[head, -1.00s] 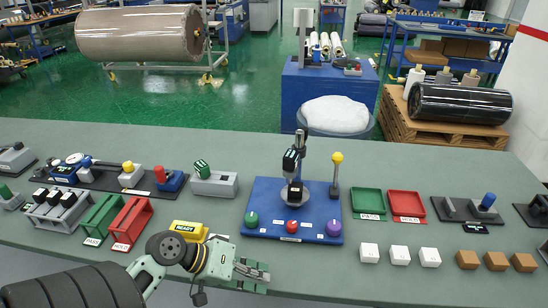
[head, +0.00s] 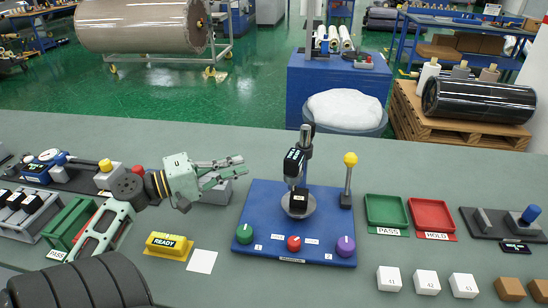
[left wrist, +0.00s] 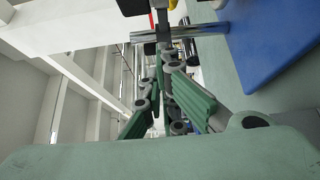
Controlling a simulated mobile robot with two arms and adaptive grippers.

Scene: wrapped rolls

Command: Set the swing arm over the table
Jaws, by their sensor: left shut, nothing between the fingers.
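The blue board (head: 259,200) stands on the grey-green bench. It carries an upright metal post (head: 306,143) with a black swing-arm head (head: 293,163). Below the head is a round grey table (head: 313,206) with a black block (head: 299,201) on it. A yellow-knobbed lever (head: 350,160) stands at the board's right rear. My left gripper (head: 241,169) is shut and empty, left of the head and apart from it. The left wrist view shows its green fingers (left wrist: 169,92), the metal post (left wrist: 180,33) and the blue board (left wrist: 275,35). My right gripper is out of view.
A yellow READY block (head: 168,246) and a white card (head: 202,261) lie at the front. Green PASS (head: 386,211) and red HOLD (head: 432,216) trays and several white blocks (head: 427,281) lie right.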

